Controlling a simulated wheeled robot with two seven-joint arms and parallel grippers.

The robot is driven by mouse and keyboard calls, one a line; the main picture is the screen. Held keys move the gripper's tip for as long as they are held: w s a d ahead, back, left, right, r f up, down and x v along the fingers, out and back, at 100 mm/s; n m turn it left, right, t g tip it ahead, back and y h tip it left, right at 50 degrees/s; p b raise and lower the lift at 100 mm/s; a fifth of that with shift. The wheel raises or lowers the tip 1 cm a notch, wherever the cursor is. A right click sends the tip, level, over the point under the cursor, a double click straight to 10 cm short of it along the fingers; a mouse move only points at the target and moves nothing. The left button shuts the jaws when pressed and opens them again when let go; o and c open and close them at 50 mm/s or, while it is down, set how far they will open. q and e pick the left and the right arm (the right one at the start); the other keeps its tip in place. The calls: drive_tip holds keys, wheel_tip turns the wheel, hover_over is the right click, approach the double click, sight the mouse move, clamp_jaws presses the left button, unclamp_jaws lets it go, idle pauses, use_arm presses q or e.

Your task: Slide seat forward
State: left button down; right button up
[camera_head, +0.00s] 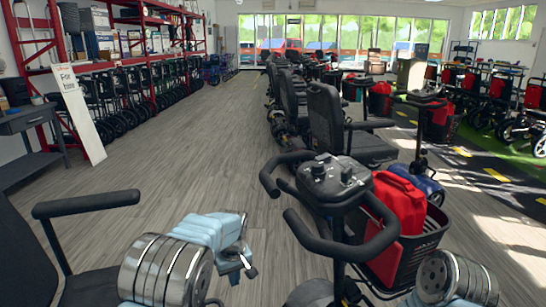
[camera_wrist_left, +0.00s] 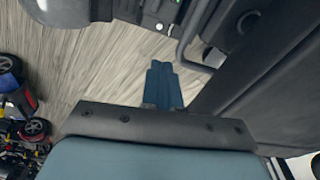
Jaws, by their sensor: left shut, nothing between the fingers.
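A black scooter seat (camera_head: 18,255) with a padded armrest (camera_head: 86,204) is at the lower left of the head view, partly cut off by the frame. My left gripper (camera_head: 246,268) is to the right of this seat and reaches out low over the floor. In the left wrist view my left gripper (camera_wrist_left: 163,75) is shut and empty, its blue fingers together. A large dark padded surface (camera_wrist_left: 265,85) lies to its right there, with a bent grey bar (camera_wrist_left: 187,42) close by. I cannot tell whether the fingers touch the bar. My right gripper's fingers are out of frame.
A scooter handlebar (camera_head: 332,185) stands just right of my left gripper, with a basket (camera_head: 425,235) holding a red bag (camera_head: 398,205). More scooters (camera_head: 328,120) line up behind it. The grey floor (camera_head: 170,160) is clear at the middle left. A grey table (camera_head: 28,122) stands at the left.

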use_arm(q)
wheel_tip(320, 180, up, 6)
drive_tip(key=shift+s+a+r, duration=0.2)
drive_tip(key=shift+s+a, duration=0.05)
drive_tip(key=shift+a, duration=0.05)
idle(0.5)
